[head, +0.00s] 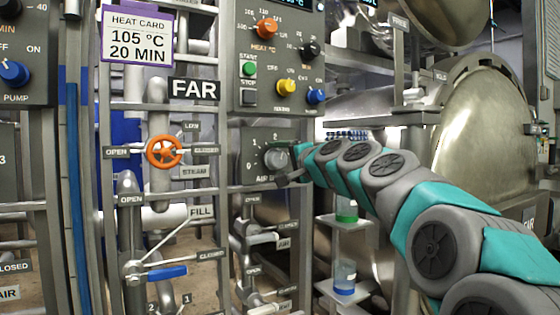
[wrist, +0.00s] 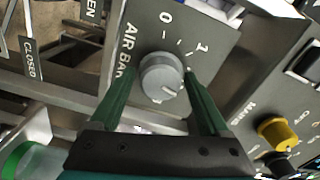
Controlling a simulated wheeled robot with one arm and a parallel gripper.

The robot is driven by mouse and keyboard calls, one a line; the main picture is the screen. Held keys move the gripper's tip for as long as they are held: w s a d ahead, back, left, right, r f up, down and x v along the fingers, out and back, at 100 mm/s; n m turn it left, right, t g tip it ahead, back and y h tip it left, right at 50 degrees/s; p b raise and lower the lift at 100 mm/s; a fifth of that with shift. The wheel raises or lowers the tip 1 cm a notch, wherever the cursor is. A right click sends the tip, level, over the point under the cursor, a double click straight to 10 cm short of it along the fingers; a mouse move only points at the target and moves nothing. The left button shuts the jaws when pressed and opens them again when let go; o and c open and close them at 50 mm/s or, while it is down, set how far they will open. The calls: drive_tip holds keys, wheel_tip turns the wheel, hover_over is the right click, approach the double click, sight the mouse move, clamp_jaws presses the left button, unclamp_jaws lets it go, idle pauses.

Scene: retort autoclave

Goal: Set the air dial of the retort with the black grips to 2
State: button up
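The air dial is a round grey knob (wrist: 163,76) on a dark plate marked "AIR BAR" in the wrist view, with 0 and 1 readable beside it. A pale mark on its face points to the lower right. In the head view the dial (head: 277,159) sits below the control panel, with 0, 1 and 2 around it. My gripper (wrist: 160,70) has its two green fingers on either side of the knob. The right finger seems to touch its edge; the left looks slightly apart. No black grips can be clearly made out.
A panel (head: 247,113) with orange, black, yellow and blue knobs is above the dial. An orange handwheel (head: 164,151) and a blue-handled lever (head: 166,272) are to the left. A "FAR" sign (head: 194,89) hangs nearby. A round metal door (head: 485,130) stands right, behind my arm.

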drive_tip(key=shift+o, duration=0.4)
drive_tip(key=shift+s, duration=0.1)
drive_tip(key=shift+s+d+f, duration=0.1)
drive_tip(key=shift+s+d, duration=0.25)
drive_tip(key=shift+s, duration=0.1)
drive_tip(key=b+v, duration=0.1)
drive_tip(key=v, duration=0.5)
drive_tip(key=shift+s+d, duration=0.2)
